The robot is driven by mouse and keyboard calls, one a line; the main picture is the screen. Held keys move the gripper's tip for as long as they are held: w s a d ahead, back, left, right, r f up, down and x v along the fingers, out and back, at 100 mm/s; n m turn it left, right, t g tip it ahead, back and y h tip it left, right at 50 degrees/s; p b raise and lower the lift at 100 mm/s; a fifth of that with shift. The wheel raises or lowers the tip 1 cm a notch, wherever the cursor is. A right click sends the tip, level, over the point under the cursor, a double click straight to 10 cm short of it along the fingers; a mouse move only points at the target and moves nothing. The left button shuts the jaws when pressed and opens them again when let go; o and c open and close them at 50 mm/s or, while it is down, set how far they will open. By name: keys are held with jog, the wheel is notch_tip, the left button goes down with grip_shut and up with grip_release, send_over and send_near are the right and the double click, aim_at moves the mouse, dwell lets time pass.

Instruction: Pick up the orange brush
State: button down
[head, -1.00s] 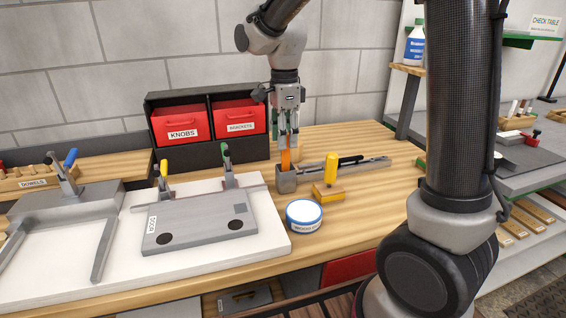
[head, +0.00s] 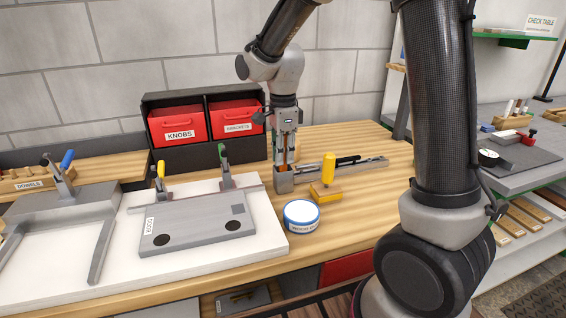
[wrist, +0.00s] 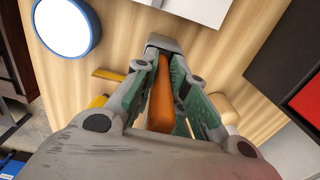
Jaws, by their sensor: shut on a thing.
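The orange brush (head: 284,165) stands upright with its lower end in a small grey holder (head: 284,183) on the wooden bench. In the wrist view the orange handle (wrist: 161,100) lies between the green-padded fingers. My gripper (head: 285,158) is directly above the holder and is shut on the brush. The fingers hide most of the handle in the head view. The brush's lower end is hidden inside the holder.
A yellow-handled brush (head: 328,172) stands just right of the holder. A grey rail (head: 362,172) lies behind it. A round white tin with a blue rim (head: 301,216) is in front. Red bins (head: 177,124) stand behind left. A grey door panel (head: 192,228) lies on the white board.

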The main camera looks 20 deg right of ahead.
notch_tip(320, 180, up, 10)
jog(key=shift+f, duration=0.1)
dwell(0.4)
dwell(2.8)
